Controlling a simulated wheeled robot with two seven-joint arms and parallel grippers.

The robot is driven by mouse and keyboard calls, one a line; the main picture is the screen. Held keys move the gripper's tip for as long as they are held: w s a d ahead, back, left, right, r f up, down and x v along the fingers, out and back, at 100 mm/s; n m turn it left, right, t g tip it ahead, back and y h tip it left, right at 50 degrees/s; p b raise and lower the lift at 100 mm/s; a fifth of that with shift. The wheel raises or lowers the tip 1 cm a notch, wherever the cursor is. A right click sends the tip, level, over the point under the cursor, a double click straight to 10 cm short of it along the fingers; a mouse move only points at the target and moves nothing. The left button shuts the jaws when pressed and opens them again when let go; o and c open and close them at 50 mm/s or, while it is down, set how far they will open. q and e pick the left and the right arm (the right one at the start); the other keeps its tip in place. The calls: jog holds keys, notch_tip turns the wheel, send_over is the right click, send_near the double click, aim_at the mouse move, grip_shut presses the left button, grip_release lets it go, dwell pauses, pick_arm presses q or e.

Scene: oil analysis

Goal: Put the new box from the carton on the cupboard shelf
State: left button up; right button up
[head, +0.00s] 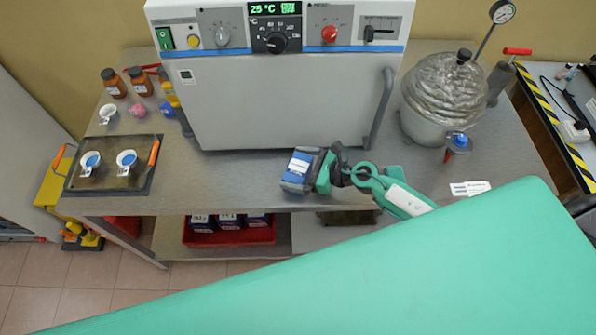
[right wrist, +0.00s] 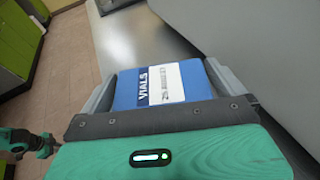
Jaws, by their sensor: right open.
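A blue box with a white label (head: 298,167) is at the front edge of the bench, below the oven door. In the right wrist view the box (right wrist: 162,84) reads "VIALS" and lies between the two fingers of my right gripper (right wrist: 165,92). In the head view my right gripper (head: 316,170) reaches it from the right. The gripper is open around the box; I cannot tell whether a finger touches it. A red open carton (head: 232,237) with several dark boxes stands on the shelf below the bench top.
A large grey oven (head: 280,105) stands behind the box. A foil-wrapped vessel (head: 447,95) is to the right. A dark tray (head: 108,184) with two small dishes, and brown bottles (head: 140,82), are at left. Bench top between tray and box is clear.

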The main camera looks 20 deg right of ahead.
jog(key=c, duration=1)
jog(key=shift+o, duration=0.2)
jog(key=shift+r, duration=0.1)
